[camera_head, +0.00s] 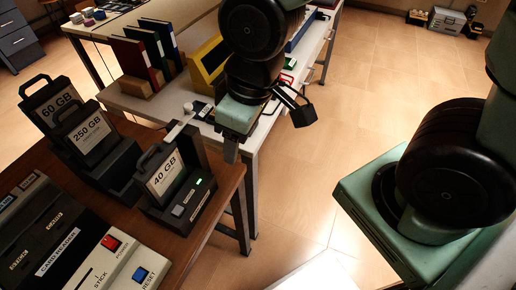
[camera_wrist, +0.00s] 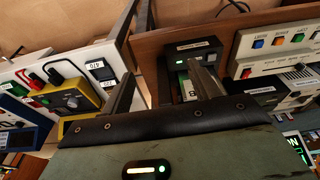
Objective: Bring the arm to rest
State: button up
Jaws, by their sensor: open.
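My gripper (camera_head: 231,152) points down in the head view, just right of the dock that holds the 40 GB cartridge and above the brown table's right edge. In the wrist view my gripper (camera_wrist: 163,85) has its two fingers spread apart with nothing held between them. The 40 GB cartridge (camera_head: 163,171) stands upright with its handle up in a black dock (camera_head: 190,207) with a lit green light. The dock also shows beyond the right finger in the wrist view (camera_wrist: 200,48). I cannot tell whether the fingers touch anything.
The 60 GB (camera_head: 57,103) and 250 GB (camera_head: 88,135) cartridges stand in black holders to the left. A card reader (camera_head: 60,245) lies on the brown table in front. A white table with binders (camera_head: 145,55) and a yellow device (camera_head: 207,60) stands behind. Open floor (camera_head: 345,110) lies to the right.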

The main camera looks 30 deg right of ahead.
jog(key=s+r+g, duration=0.1)
jog(key=s+r, duration=0.1)
jog(key=s, duration=0.4)
jog(key=shift+s+a+r+g+h, duration=0.25)
jog(key=shift+s+g+h, duration=0.05)
dwell(0.7)
